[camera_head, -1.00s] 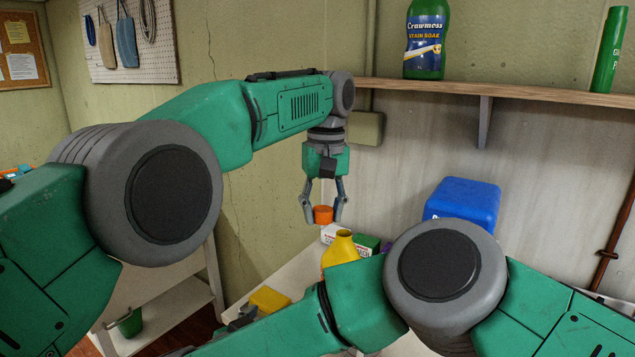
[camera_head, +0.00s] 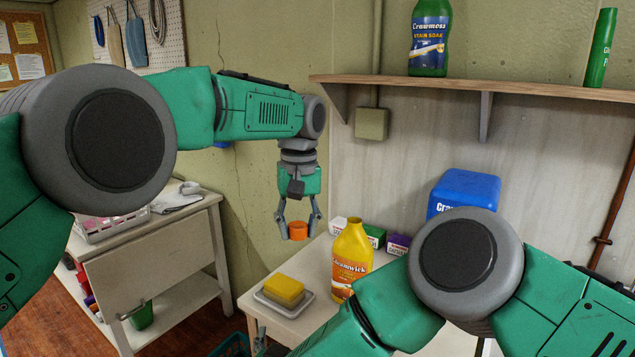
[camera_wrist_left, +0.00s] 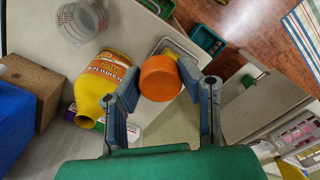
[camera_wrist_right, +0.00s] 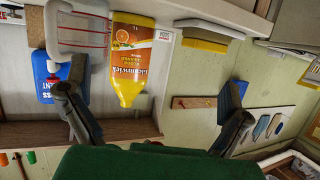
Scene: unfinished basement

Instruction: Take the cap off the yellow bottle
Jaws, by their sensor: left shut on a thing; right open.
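The yellow bottle (camera_head: 349,266) stands upright on the table, its neck bare and open. It also shows in the left wrist view (camera_wrist_left: 105,78) and, upside down, in the right wrist view (camera_wrist_right: 131,62). My left gripper (camera_head: 298,226) is shut on the orange cap (camera_head: 298,231), holding it in the air to the left of the bottle, apart from the neck. The cap sits between the fingers in the left wrist view (camera_wrist_left: 160,78). My right gripper (camera_wrist_right: 150,95) is open and empty, its fingers apart, with the bottle showing beyond them. In the head view its arm partly covers the table.
A yellow sponge (camera_head: 285,290) lies on a pale dish at the table's left end. Small boxes (camera_head: 397,244) and a blue jug (camera_head: 465,190) stand behind the bottle. A clear measuring cup (camera_wrist_left: 80,20) is near the bottle. A wooden shelf (camera_head: 530,92) runs above.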

